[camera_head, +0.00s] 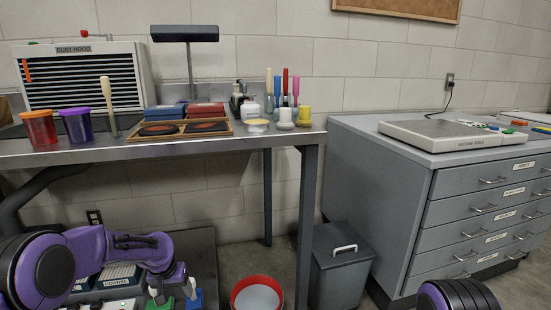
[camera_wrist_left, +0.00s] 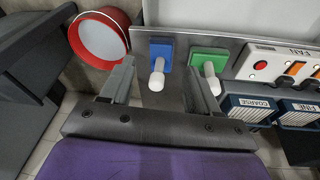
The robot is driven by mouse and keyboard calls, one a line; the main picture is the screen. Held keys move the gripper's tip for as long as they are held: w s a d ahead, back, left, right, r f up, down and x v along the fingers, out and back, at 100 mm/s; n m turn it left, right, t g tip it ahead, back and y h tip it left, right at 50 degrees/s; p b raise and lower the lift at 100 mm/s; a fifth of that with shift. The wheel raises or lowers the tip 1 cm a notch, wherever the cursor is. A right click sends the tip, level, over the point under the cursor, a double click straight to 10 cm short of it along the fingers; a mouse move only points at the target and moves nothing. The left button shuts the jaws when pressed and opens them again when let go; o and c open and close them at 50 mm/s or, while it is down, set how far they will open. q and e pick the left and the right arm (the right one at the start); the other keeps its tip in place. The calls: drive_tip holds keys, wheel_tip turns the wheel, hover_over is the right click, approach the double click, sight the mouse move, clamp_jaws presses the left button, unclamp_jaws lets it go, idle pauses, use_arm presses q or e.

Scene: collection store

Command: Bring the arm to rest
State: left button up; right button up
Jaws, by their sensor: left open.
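My left arm comes in from the left, low in front of the workbench. Its gripper (camera_head: 172,278) points down over the lower shelf and is open. In the left wrist view the open fingers (camera_wrist_left: 158,88) have nothing held between them. A blue block with a white peg (camera_wrist_left: 160,50) shows beyond the gap. A green block with a white peg (camera_wrist_left: 208,60) shows beyond the other finger. Whether the fingers touch either peg I cannot tell. Of my right arm only a purple and black part shows at the bottom right of the head view; its gripper is out of view.
The workbench (camera_head: 85,152) carries cups, a tray and tools above my left arm. A red-rimmed bucket (camera_head: 257,293) stands right of the gripper. A lidded grey bin (camera_head: 340,265) and a drawer cabinet (camera_head: 400,200) stand farther right. A fan switch panel (camera_wrist_left: 285,67) borders the shelf.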

use_arm(q)
drive_tip(key=s+d+f+n+t+y, duration=0.15)
drive_tip(key=s+f+n+t, duration=0.3)
drive_tip(key=s+f, duration=1.1)
drive_tip(key=s+a+n+g+y+p, duration=0.1)
drive_tip(key=s+a+g+y, duration=0.2)
drive_tip(key=s, duration=2.4)
wheel_tip(320, 180, up, 25)
drive_tip(key=p, duration=2.6)
drive_tip(key=shift+w+r+g, duration=0.15)
drive_tip(key=shift+g, duration=0.3)
drive_tip(key=shift+h, duration=0.25)
